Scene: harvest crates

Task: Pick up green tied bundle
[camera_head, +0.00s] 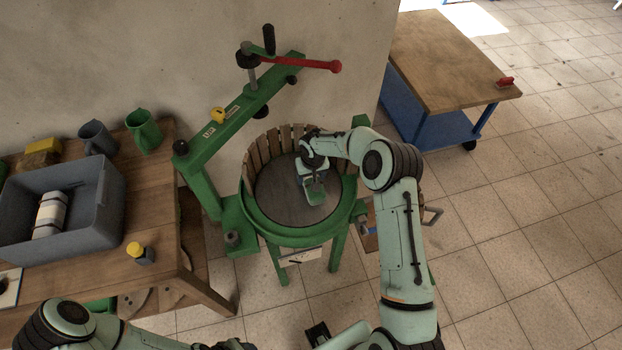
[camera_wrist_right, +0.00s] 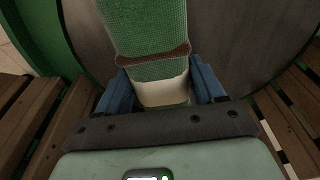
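The green tied bundle (camera_wrist_right: 150,30) is a green mesh roll with a brown tie and a pale band below it. In the right wrist view it lies between the two blue fingers of my right gripper (camera_wrist_right: 162,88), which press against both sides of the pale band with no gap that I can see. In the head view my right gripper (camera_head: 312,182) is inside the round slatted basket of the green press, with the bundle (camera_head: 314,195) at its tip, partly hidden. My left arm shows at the bottom left, but its gripper is out of the picture.
The green press (camera_head: 228,120) has a beam and a red handle (camera_head: 310,64) above and behind the basket (camera_head: 258,150). A wooden table at left carries a grey crate (camera_head: 105,205), mugs (camera_head: 145,131) and a yellow-capped bottle (camera_head: 140,253). A wood-topped cart (camera_head: 440,60) stands back right.

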